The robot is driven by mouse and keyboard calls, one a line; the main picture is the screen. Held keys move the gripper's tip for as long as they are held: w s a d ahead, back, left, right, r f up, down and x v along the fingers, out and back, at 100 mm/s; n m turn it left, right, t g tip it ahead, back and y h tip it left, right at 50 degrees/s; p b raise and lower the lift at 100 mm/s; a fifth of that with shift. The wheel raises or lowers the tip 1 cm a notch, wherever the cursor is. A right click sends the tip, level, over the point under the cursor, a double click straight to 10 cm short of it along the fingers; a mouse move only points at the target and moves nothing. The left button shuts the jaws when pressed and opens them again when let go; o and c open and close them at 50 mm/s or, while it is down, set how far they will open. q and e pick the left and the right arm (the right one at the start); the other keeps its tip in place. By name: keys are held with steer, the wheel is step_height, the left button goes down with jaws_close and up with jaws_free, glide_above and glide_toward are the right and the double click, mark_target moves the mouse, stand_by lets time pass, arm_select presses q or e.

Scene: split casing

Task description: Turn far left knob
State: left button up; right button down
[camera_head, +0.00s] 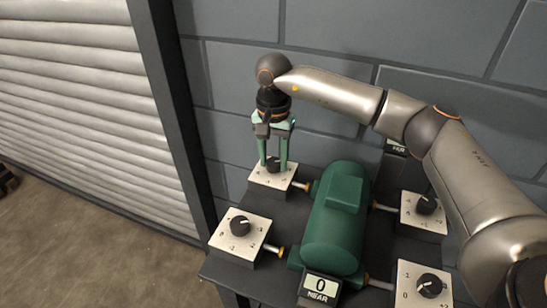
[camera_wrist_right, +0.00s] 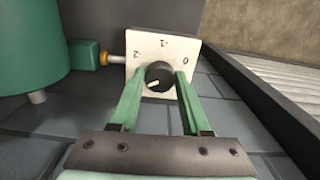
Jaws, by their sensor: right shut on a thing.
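The far left knob (camera_head: 273,164) is a black dial with a light pointer mark, on a white plate (camera_head: 284,181) with printed numbers. My right gripper (camera_head: 274,158) reaches down from above with its green fingers on either side of this knob. In the right wrist view the knob (camera_wrist_right: 158,77) sits between the two fingertips (camera_wrist_right: 159,80), and the jaws are shut on it. Its pointer mark aims to the lower left in that view. My left gripper is not in view.
A green motor-like casing (camera_head: 335,220) stands in the middle of the dark table. Other knobs sit at near left (camera_head: 240,226), far right (camera_head: 427,204) and near right (camera_head: 429,286). A display (camera_head: 319,288) reads 0 NEAR. A far display is partly hidden by my right arm. A wall stands behind.

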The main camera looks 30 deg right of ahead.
mark_target(274, 163)
stand_by(0.6)
steer(key=shift+c, duration=1.8)
jaws_free()
step_height(274, 163, up, 13)
steer(key=shift+f, duration=0.2)
steer(key=shift+s, duration=0.1)
